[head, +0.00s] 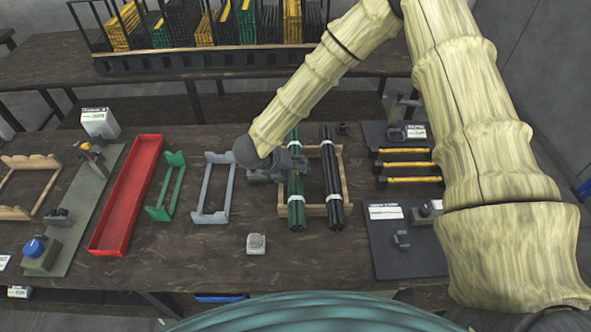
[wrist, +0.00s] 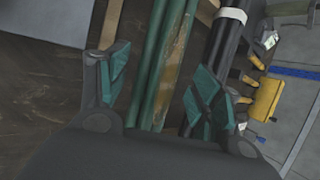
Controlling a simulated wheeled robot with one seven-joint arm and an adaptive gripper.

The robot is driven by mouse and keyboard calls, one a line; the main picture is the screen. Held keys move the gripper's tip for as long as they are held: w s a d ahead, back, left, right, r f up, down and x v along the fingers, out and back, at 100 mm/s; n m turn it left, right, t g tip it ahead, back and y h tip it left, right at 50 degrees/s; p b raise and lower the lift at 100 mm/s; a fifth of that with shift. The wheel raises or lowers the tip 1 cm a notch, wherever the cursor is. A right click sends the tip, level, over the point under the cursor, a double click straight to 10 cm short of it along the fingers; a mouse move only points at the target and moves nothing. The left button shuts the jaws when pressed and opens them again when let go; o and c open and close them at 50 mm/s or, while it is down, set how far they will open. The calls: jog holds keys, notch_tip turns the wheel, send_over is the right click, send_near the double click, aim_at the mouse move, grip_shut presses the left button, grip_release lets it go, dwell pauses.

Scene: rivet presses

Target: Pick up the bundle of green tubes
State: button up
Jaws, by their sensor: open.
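The bundle of green tubes (head: 296,187) lies lengthwise across a wooden cradle on the dark table, with white bands around it. In the head view my gripper (head: 283,163) is at the bundle's upper middle, and the arm comes in from above. In the wrist view the green tubes (wrist: 160,65) run between the two open fingers of my gripper (wrist: 158,85). Gaps show between the fingers and the tubes. A bundle of black tubes (head: 331,180) with a white band lies just right of the green one; it also shows in the wrist view (wrist: 222,45).
The wooden cradle (head: 340,165) holds both bundles. To the left are a grey cradle (head: 211,218), a green cradle (head: 161,213) and a red tray (head: 122,205). A dark board with yellow-and-black parts (head: 408,164) is on the right. A small grey block (head: 256,243) sits in front.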

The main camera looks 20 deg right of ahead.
jog(key=shift+w+d+f, duration=0.1)
jog(key=shift+d+f, duration=0.15)
jog(key=shift+f, duration=0.1)
jog(key=shift+w+f, duration=0.4)
jog(key=shift+f, duration=0.05)
jog(key=shift+s+r, duration=0.2)
jog(key=c, duration=0.3)
grip_shut()
